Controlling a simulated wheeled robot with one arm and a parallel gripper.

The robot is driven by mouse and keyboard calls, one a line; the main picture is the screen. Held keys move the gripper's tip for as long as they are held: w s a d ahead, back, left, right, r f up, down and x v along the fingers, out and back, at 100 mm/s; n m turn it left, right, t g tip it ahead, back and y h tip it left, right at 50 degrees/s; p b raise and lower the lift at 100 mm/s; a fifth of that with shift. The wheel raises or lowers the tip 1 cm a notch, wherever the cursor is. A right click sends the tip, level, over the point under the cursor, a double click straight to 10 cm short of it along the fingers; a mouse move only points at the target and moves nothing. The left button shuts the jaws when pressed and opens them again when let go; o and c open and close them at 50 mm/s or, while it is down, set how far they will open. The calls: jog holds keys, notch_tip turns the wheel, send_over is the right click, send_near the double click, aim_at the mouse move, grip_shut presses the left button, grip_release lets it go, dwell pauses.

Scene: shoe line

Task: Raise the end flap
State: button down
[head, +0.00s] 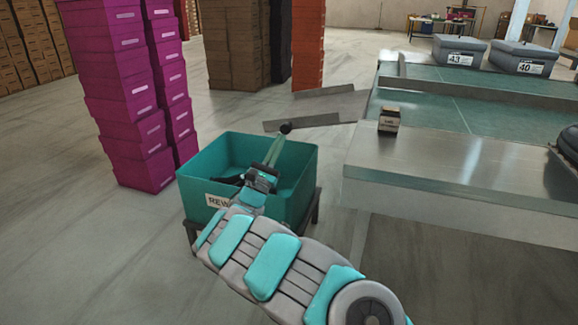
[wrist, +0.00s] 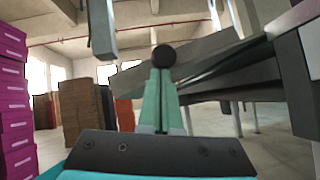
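The end flap (head: 328,106) is a grey metal panel sloping down from the left end of the green-topped line. In the wrist view the flap (wrist: 205,58) crosses behind my fingers as a tilted grey panel. My gripper (head: 276,146) reaches over the teal bin toward the flap's lower edge. In the wrist view its teal fingers (wrist: 162,88) come together below a round black knob (wrist: 163,55), appearing shut on it. The knob (head: 285,128) overlaps the flap's near lower edge in the head view. Whether it is fixed to the flap cannot be seen.
A teal bin (head: 298,190) on a low stand sits beneath my arm. The steel-edged line (head: 430,160) is at the right, with a small dark box (head: 389,120) on it. Magenta box stacks (head: 125,95) stand left. Open floor (head: 225,108) lies between them.

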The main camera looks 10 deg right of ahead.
jog(key=s+d+r+m+g+h+p, duration=0.1)
jog(key=d+r+m+g+h+p, duration=0.1)
jog(key=r+m+g, duration=0.55)
jog(key=s+d+r+m+g+h+p, duration=0.1)
jog(key=r+m+g, duration=0.2)
jog(key=r+m, duration=0.85)
jog(key=s+d+r+m+g+y, duration=0.1)
jog(key=s+d+r+m+y, duration=0.1)
jog(key=d+r, duration=0.3)
jog(key=s+d+r+m+g+y+b, duration=0.1)
jog(key=s+d+r, duration=0.3)
jog(key=d, duration=0.6)
jog(key=shift+s+d+r+m+y, duration=0.15)
jog(key=shift+s+r+m+y, duration=0.15)
jog(key=shift+r+m+y, duration=0.75)
jog(key=shift+d+r+g, duration=0.1)
jog(key=shift+g, duration=0.15)
